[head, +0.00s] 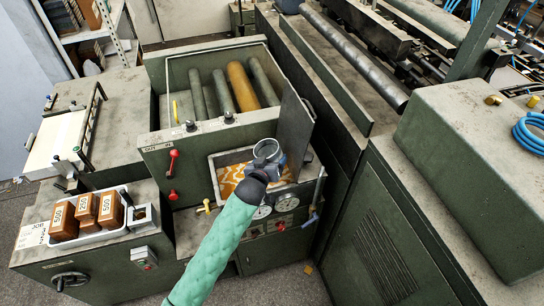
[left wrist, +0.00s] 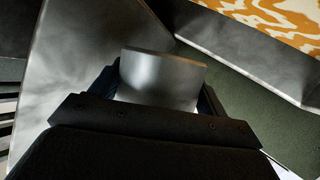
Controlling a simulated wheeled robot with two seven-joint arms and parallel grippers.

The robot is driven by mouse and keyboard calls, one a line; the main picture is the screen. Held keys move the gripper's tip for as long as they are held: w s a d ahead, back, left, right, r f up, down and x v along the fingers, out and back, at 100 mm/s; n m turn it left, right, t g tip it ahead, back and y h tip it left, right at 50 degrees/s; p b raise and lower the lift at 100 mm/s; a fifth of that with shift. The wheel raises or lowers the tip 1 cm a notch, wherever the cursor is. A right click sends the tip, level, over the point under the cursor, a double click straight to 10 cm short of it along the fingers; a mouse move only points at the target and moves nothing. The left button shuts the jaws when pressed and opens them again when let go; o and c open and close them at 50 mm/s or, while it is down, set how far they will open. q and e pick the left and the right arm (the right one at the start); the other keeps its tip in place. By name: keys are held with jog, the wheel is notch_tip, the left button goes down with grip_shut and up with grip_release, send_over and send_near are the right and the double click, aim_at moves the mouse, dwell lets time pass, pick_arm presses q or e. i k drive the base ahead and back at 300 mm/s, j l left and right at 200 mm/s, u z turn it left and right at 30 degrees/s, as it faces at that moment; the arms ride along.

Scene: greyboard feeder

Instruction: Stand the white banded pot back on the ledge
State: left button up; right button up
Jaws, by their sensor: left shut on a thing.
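My left gripper (head: 266,152) reaches over the open recess in the middle of the green machine. In the left wrist view the gripper (left wrist: 160,92) is shut on a smooth, pale grey, curved-walled thing, which looks like the white banded pot (left wrist: 162,75). Its upper rim shows between the fingers; its lower part is hidden and no band can be made out.
A slanted dark metal panel (head: 294,130) stands close right of the gripper. Rollers (head: 240,88) lie in the bay behind. Red levers (head: 172,160) and gauges (head: 286,202) are on the machine front. Brown weights (head: 87,208) sit in a tray at left.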

aim_at(192, 239)
jog(key=k+j, duration=0.15)
jog(key=k, duration=0.35)
jog(key=k+j, duration=0.15)
jog(key=k, duration=0.3)
